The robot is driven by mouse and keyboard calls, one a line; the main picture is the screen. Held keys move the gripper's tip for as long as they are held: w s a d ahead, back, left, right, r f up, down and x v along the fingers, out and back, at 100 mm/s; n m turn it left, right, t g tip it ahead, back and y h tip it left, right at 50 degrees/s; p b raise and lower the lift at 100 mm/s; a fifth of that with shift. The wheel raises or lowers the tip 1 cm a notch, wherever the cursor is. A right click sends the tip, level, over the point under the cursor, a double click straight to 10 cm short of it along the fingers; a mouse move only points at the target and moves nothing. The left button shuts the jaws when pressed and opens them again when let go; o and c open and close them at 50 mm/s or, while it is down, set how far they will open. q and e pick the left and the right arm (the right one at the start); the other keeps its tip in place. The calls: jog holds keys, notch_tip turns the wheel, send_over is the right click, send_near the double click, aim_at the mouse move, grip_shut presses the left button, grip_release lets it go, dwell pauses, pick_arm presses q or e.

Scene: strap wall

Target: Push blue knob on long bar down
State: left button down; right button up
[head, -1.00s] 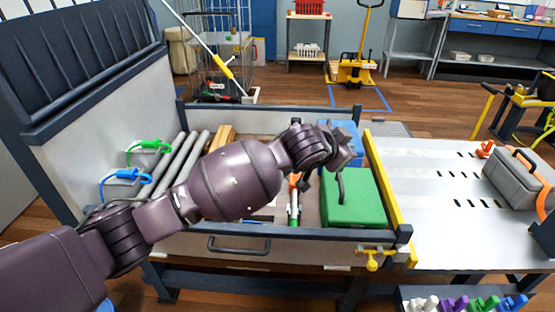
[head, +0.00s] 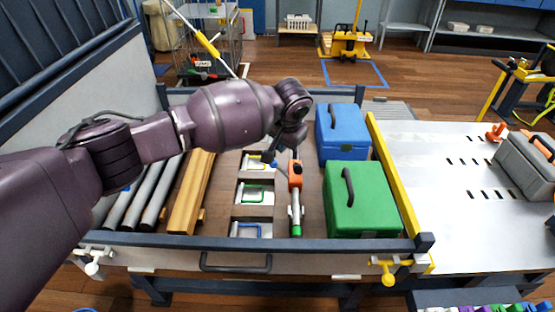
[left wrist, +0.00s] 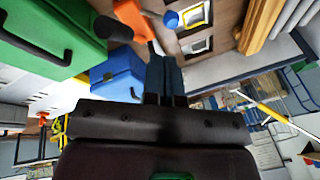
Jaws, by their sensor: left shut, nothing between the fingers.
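A long bar (head: 296,205) lies in the tray, grey with an orange block and a green end. A small blue knob (head: 274,165) shows beside its upper part, partly behind my gripper. In the left wrist view a round blue knob (left wrist: 171,19) shows near the orange block (left wrist: 131,16). My left gripper (head: 270,156) is shut and empty, pointing down over the tray close to the knob. In the left wrist view its fingers (left wrist: 156,48) are together, just short of the knob in the picture. I cannot tell whether they touch it. My right gripper is in neither view.
A green case (head: 362,200) and a blue case (head: 342,133) stand right of the bar. Left of it are pockets with coloured handles (head: 253,193), a wooden beam (head: 192,190) and grey tubes (head: 142,200). A yellow rail (head: 392,180) edges the tray.

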pick_arm(q)
jog(key=b, duration=0.4)
send_over(279, 170)
jog(key=s, duration=0.2)
notch_tip(279, 170, down, 10)
jog(key=shift+s+r, duration=0.15)
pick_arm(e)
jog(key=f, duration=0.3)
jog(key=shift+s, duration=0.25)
pick_arm(q)
jog(key=shift+a+p, duration=0.3)
jog(key=shift+p, duration=0.05)
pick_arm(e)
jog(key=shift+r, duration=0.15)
pick_arm(q)
jog(key=shift+a+h, duration=0.2)
jog(key=shift+h, duration=0.3)
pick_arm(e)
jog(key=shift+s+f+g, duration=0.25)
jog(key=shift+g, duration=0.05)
